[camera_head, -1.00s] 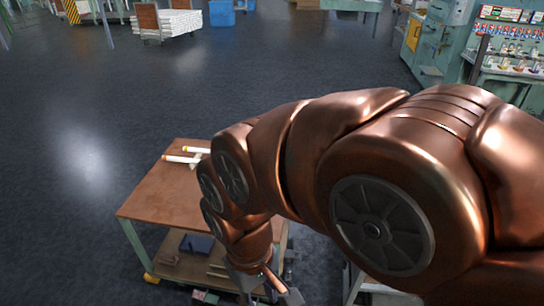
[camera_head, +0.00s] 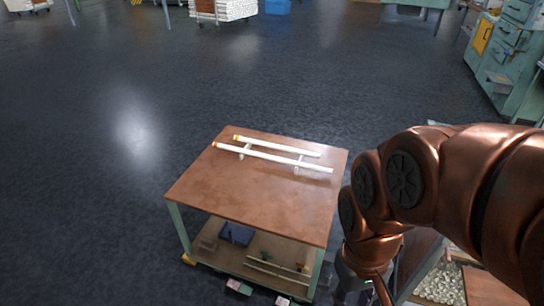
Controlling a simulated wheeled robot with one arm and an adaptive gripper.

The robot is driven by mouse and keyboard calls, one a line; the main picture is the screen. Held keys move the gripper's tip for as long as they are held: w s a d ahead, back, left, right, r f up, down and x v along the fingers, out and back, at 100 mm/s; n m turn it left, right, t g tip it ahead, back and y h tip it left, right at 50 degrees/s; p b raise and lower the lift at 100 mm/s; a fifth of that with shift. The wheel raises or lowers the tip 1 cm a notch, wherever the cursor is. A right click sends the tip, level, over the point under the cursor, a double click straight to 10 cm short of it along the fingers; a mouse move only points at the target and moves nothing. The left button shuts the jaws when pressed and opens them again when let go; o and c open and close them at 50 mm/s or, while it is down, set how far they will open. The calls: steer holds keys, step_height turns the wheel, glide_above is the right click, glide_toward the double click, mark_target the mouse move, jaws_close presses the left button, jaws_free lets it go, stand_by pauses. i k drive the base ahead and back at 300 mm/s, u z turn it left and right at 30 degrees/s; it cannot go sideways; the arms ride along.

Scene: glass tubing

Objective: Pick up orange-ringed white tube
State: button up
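Two long white tubes lie side by side on small supports on the brown table top (camera_head: 225,190). The nearer, longer white tube (camera_head: 270,156) has an orange mark at its left end and looks like the orange-ringed one. The farther white tube (camera_head: 285,147) has a more yellow-orange mark at its left end. My gripper (camera_head: 362,296) is at the bottom edge of the view, beside the table's right side and well away from both tubes. It is dark, small and partly cut off, so its opening is unclear.
The table's lower shelf (camera_head: 225,255) holds a dark blue box (camera_head: 237,233) and other small items. A lit bench or tray (camera_head: 440,285) stands at the lower right, behind my arm. Dark open floor surrounds the table's left and far sides.

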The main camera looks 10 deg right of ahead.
mark_target(281, 160)
steer(key=z, duration=0.25)
steer(key=k, duration=0.35)
steer(key=u, duration=1.25)
steer(key=i, duration=1.55)
steer(key=z, duration=0.75)
